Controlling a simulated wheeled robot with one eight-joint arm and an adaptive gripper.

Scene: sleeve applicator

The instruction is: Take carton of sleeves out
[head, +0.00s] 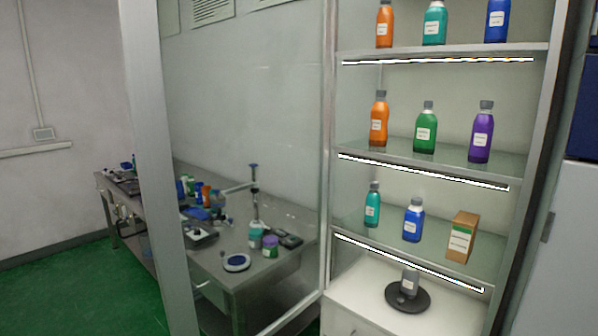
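My gripper is not in view.
Bottles stand on the shelves above, including a purple bottle (482,133). Green floor (60,295) is clear at left.

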